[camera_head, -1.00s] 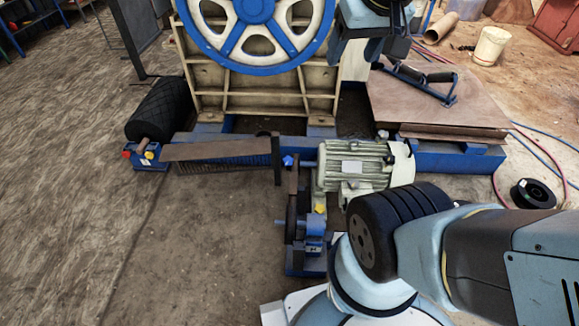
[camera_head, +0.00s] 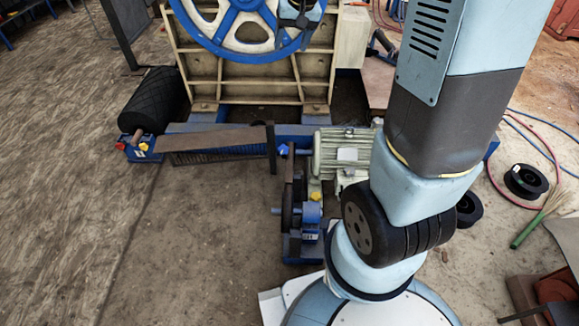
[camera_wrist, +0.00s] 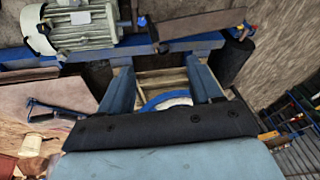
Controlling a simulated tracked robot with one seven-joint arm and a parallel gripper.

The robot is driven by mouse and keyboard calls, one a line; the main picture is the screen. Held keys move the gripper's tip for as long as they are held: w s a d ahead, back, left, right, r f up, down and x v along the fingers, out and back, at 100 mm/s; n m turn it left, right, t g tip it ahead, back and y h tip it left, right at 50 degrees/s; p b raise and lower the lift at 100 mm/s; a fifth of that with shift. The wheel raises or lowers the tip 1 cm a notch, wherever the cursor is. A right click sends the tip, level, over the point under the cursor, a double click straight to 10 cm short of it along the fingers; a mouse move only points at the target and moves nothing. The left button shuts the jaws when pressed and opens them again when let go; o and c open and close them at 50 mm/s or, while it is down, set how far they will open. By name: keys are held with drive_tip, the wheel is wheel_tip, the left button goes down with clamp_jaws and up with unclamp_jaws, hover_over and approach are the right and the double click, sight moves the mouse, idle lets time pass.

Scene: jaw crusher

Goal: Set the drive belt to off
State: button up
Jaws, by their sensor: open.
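My gripper (camera_head: 293,38) hangs in front of the blue-and-cream flywheel (camera_head: 247,20) at the top of the head view. In the wrist view my gripper (camera_wrist: 158,72) has its two blue fingers wide apart with nothing between them; part of the flywheel rim (camera_wrist: 165,98) shows beyond. A pale green motor (camera_head: 342,152) sits on the blue frame below the wheel. A small blue unit with a yellow knob (camera_head: 311,212) stands in front of it. A blue box with red and yellow buttons (camera_head: 137,148) sits at the left. I cannot tell which part is the drive belt or its setting.
A brown sheet (camera_head: 212,140) lies along the frame over a dark slatted strip. A black roller (camera_head: 150,98) lies at its left end. Cable reels (camera_head: 526,180), coloured hoses and a brush (camera_head: 530,228) lie at the right. The floor at left is clear.

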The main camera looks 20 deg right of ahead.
drive_tip(key=w+f+g, duration=0.1)
drive_tip(key=w+f, duration=0.8)
drive_tip(key=f, duration=0.4)
drive_tip(key=m+g+h, duration=0.1)
drive_tip(key=m+g, duration=0.1)
hover_over(289, 169)
wheel_tip(289, 169, down, 40)
drive_tip(key=r, duration=0.1)
wheel_tip(289, 169, down, 14)
drive_tip(key=shift+s+f, duration=0.15)
drive_tip(key=shift+f, duration=0.1)
clamp_jaws()
